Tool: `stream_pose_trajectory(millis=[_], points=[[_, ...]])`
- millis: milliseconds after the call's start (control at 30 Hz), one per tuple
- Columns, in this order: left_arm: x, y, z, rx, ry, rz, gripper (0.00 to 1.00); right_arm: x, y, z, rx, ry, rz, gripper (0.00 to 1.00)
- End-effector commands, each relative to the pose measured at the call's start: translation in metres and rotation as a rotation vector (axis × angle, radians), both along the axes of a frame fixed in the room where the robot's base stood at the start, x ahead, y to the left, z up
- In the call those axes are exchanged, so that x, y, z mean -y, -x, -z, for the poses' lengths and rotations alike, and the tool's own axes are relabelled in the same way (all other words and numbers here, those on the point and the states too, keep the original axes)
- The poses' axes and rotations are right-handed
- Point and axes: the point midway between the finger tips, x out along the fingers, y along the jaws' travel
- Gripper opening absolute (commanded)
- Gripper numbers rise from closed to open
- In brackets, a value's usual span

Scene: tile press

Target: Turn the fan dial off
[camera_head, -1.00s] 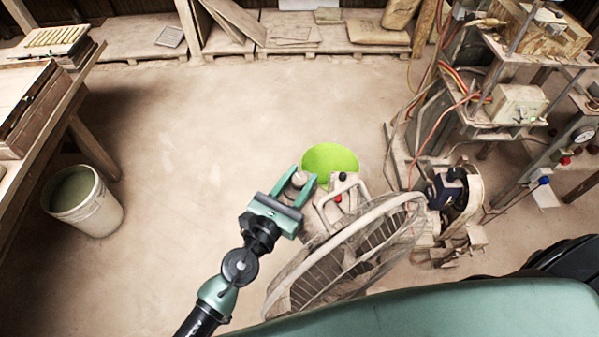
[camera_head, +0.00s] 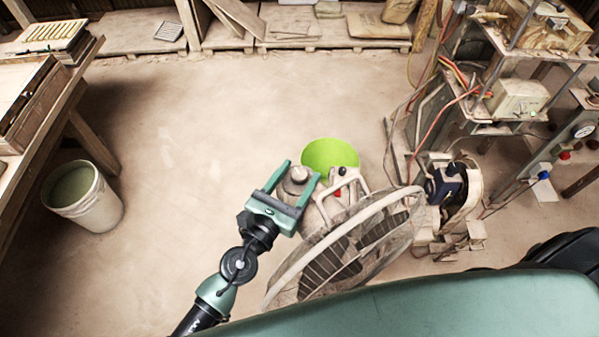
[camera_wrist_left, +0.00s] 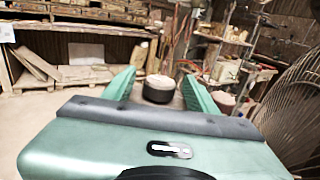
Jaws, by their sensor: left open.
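The fan (camera_head: 345,250) stands upright on the floor at lower centre, its round wire cage facing the lower right. Its dial (camera_head: 299,174) is a round grey knob on the housing behind the cage. My left gripper (camera_head: 303,169) is open, with one finger on each side of the dial. The left wrist view shows the dial (camera_wrist_left: 158,90) between the open fingers, with a gap on each side; I cannot tell if either finger touches it. The fan cage (camera_wrist_left: 290,115) fills the right of that view. My right gripper is not in view.
A lime-green disc (camera_head: 330,153) shows just behind the fan. A machine frame with cables (camera_head: 515,100) stands to the right. A white bucket (camera_head: 85,197) and a wooden table (camera_head: 75,90) are at left. Pallets (camera_head: 135,35) line the back. The floor between is clear.

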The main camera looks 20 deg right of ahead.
Motion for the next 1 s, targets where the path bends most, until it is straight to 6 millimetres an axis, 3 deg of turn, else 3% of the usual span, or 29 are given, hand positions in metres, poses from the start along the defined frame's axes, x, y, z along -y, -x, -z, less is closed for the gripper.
stream_pose_trajectory(millis=[400,1000], points=[[-0.046,0.044,0.002,-0.002,-0.001,0.000,0.58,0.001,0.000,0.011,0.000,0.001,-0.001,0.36],[-0.049,0.048,0.000,-0.001,0.000,0.000,0.58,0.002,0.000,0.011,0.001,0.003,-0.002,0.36]])
